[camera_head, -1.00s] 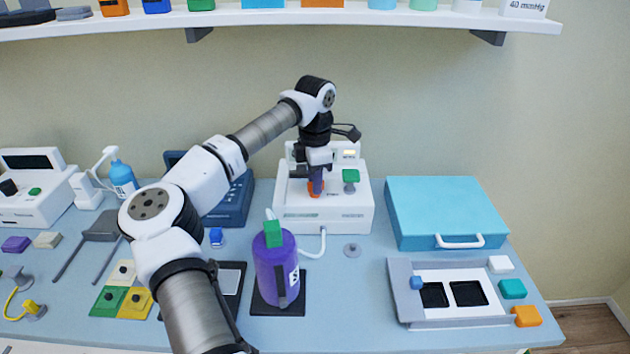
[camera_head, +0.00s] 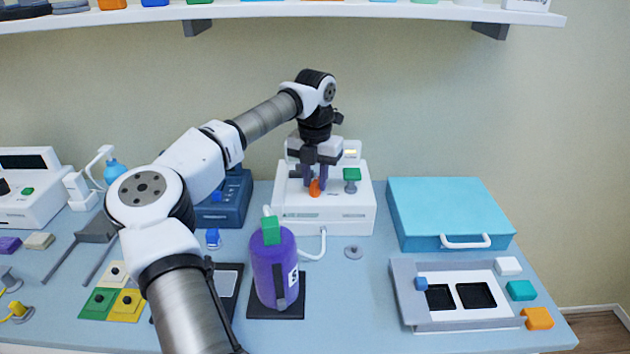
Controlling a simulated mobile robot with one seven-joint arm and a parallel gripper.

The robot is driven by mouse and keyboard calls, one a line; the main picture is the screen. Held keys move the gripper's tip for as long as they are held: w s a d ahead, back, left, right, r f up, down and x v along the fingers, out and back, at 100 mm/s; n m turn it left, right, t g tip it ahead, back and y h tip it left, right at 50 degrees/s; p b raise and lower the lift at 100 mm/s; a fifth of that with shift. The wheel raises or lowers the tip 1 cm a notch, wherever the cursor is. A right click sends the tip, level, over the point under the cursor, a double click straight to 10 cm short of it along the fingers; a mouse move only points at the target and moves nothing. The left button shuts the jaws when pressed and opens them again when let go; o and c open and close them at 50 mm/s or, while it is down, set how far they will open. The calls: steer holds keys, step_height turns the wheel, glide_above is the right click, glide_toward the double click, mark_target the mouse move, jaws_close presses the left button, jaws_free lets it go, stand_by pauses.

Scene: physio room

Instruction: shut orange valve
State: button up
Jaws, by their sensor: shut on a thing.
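The orange valve (camera_head: 315,188) sits on the front part of a white machine (camera_head: 325,214) at the back middle of the table. My gripper (camera_head: 314,183) points down over the machine with its fingers on either side of the orange valve, shut on it. The fingers partly cover the valve, so I cannot tell its exact turn. A green valve (camera_head: 351,175) stands on the same machine just right of my gripper, apart from it.
A purple bottle (camera_head: 268,270) with a green top stands in front of the machine on a dark pad. A teal case (camera_head: 448,211) lies to the right, a grey tray (camera_head: 462,322) in front of it. A dark blue device (camera_head: 232,205) stands left of the machine. A shelf (camera_head: 270,12) runs above.

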mark_target(315, 181)
steer(key=shift+n+b, duration=0.55)
steer(key=shift+n, duration=1.65)
steer(key=shift+r, duration=0.1)
steer(key=o, duration=0.6)
steer(key=shift+o, duration=0.2)
step_height(315, 181, up, 8)
steer(key=shift+f+b, duration=0.25)
steer(key=shift+b, duration=0.4)
